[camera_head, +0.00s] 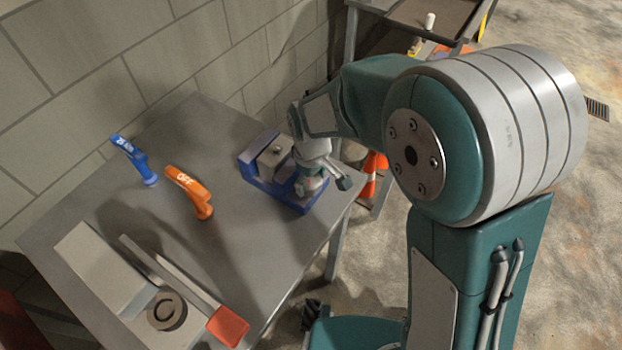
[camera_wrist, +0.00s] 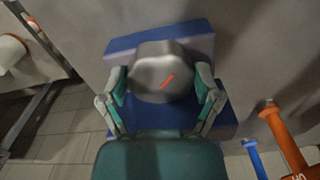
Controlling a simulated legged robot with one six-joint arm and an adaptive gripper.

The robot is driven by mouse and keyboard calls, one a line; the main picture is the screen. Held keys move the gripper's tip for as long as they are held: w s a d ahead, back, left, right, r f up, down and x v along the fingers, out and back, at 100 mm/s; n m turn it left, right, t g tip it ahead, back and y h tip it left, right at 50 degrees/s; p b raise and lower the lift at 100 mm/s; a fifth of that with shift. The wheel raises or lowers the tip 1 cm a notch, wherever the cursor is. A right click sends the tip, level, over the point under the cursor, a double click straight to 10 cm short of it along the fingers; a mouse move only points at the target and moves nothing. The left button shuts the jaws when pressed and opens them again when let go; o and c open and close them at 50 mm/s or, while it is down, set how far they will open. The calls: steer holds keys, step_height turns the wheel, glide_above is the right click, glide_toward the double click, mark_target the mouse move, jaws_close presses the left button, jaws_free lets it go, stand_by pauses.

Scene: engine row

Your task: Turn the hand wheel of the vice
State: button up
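The blue vice (camera_head: 254,171) stands at the right end of the grey table, with a grey block on top. Its hand wheel (camera_wrist: 164,72) shows in the wrist view as a grey, many-sided knob with a slanted red mark, in front of the blue vice body (camera_wrist: 197,42). My gripper (camera_wrist: 162,80) has one finger on each side of the wheel, spread to about its width. The finger pads lie close along its edges; whether they press on it I cannot tell. In the head view my gripper (camera_head: 312,184) is at the vice and largely hides the wheel.
A blue lever (camera_head: 135,160) and an orange lever marked OFF (camera_head: 190,192) stand on the table (camera_head: 110,207) left of the vice. A grey fixture with a ring (camera_head: 167,312) is at its front. A block wall runs behind; an orange-white cone (camera_head: 372,177) stands beyond the table.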

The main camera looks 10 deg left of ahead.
steer(key=shift+s+m, duration=0.1)
steer(key=shift+m, duration=1.4)
steer(key=o, duration=0.9)
steer(key=shift+f, duration=0.1)
steer(key=shift+a, duration=0.1)
step_height(320, 180, up, 12)
